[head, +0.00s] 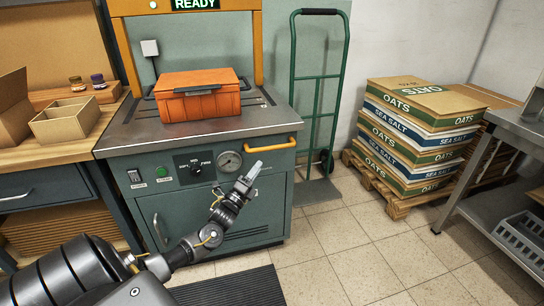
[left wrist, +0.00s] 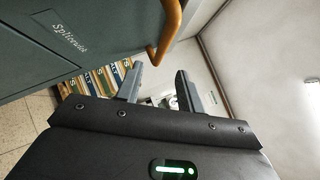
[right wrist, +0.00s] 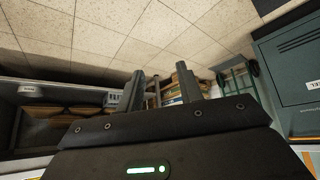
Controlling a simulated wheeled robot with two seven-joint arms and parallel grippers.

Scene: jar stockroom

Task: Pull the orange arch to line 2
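An orange arch (head: 128,62) stands over the grey-green bench machine, its two posts rising beside an orange case and its top partly out of view. A short orange bar handle (head: 275,145) sticks out at the machine's front right; it also shows in the left wrist view (left wrist: 168,32). My left gripper (head: 254,171) is just below and left of this handle, apart from it. Its fingers are spread and empty in the left wrist view (left wrist: 159,84). My right gripper (right wrist: 162,86) is open and empty, outside the head view. I cannot make out a line marked 2.
The orange case (head: 198,104) sits on the machine top (head: 170,130). A green hand truck (head: 318,80) stands right of the machine. Stacked sacks of oats and sea salt (head: 420,130) lie on a pallet. A steel table (head: 515,124) is at far right. The floor between is clear.

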